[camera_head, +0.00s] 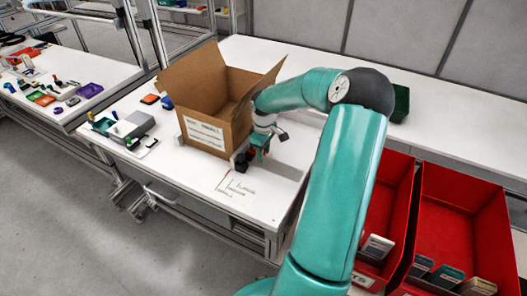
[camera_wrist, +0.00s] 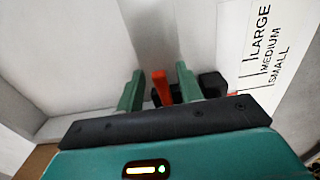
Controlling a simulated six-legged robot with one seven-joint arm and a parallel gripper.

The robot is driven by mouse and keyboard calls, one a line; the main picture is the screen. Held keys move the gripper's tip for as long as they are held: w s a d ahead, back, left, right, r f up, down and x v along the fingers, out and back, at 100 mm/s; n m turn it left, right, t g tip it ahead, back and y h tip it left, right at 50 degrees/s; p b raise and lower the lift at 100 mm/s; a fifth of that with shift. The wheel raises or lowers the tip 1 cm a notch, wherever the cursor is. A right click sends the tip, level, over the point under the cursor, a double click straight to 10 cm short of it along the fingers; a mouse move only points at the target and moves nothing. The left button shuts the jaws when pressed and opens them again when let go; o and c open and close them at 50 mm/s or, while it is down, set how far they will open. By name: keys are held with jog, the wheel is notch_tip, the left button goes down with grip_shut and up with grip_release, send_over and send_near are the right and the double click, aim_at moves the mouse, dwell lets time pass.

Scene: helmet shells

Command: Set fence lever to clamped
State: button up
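The orange-red fence lever (camera_wrist: 161,88) stands upright in the wrist view, between the two green fingers of my gripper (camera_wrist: 160,72). The fingers are apart, with a visible gap on both sides of the lever. Black rounded parts (camera_wrist: 213,84) sit just right of the lever, partly behind the right finger. In the head view my gripper (camera_head: 255,152) is low over the white table, at the front right of the cardboard box (camera_head: 203,90). Dark parts (camera_head: 240,163) show there. The lever's base is hidden by my gripper in the wrist view.
Printed size marks LARGE, MEDIUM, SMALL (camera_head: 232,188) lie on the table in front. A grey device (camera_head: 132,124) stands left of the box. Red bins (camera_head: 455,215) are at the right, and a dark green bin (camera_head: 401,104) is behind my arm. The table's front is mostly clear.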

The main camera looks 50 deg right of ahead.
grip_shut()
jog(key=shift+s+f+t+y, duration=0.3)
jog(key=shift+f+t, duration=0.2)
jog(key=shift+t, duration=0.5)
jog(key=shift+w+f+t, duration=0.1)
jog(key=shift+f+t, duration=0.15)
jog(key=shift+t, duration=0.25)
grip_release()
jog(key=shift+d, duration=0.1)
